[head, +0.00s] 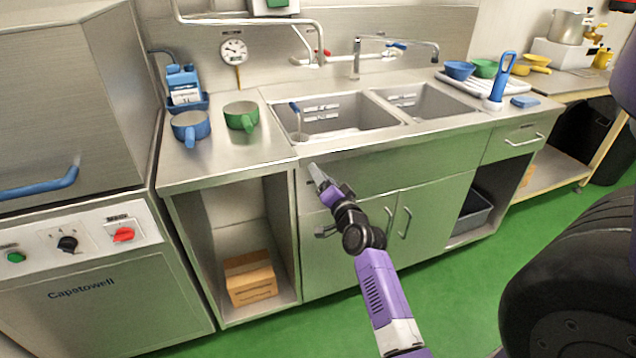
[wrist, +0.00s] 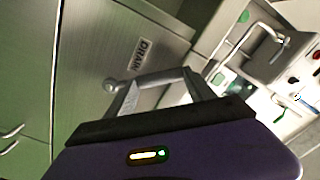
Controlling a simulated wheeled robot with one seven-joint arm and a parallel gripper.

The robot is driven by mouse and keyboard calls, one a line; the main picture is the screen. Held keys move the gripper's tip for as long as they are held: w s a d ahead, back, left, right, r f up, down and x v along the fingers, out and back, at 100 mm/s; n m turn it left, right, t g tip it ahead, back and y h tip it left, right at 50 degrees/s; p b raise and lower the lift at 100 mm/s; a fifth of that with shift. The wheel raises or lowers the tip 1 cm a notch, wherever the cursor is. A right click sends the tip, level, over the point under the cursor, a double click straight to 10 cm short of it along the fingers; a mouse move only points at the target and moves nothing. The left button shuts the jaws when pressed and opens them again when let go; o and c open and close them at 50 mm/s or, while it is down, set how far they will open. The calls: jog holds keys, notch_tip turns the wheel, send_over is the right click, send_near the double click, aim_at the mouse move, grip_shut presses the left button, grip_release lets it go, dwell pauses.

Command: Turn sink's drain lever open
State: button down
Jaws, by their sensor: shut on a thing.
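The drain lever (wrist: 150,80) shows in the wrist view as a grey bar with a round knob at its left end, beside a DRAIN label (wrist: 143,52) on the steel front panel. My gripper (wrist: 160,82) is shut on the lever, with its two grey fingers reaching the bar. In the head view my gripper (head: 317,174) is at the panel below the front edge of the sink (head: 340,115), near its left end. My gripper hides the lever there. The sink has two basins.
A blue pan (head: 190,127) and a green pan (head: 240,116) stand on the counter left of the sink. Cabinet door handles (head: 388,220) stick out below my gripper. A cardboard box (head: 250,278) sits in the open shelf at left. The green floor is clear in front.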

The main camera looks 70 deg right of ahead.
aim_at(336, 160)
jog(key=shift+s+d+r+m+p, duration=0.25)
jog(key=shift+s+d+m, duration=0.4)
jog(key=shift+m, duration=0.7)
jog(key=shift+s+d+r+m+p, duration=0.1)
jog(key=shift+s+d+r+m, duration=0.45)
jog(key=shift+m, duration=0.85)
jog(key=shift+s+d+r+m+p, duration=0.15)
jog(key=shift+s+d+m, duration=0.5)
jog(key=shift+s+m, duration=0.5)
jog(key=shift+w+m, duration=0.15)
jog(key=shift+m, duration=0.15)
jog(key=shift+c, duration=1.6)
grip_release()
jog(key=v, duration=0.7)
jog(key=shift+s+a, duration=0.25)
jog(key=shift+s, duration=0.05)
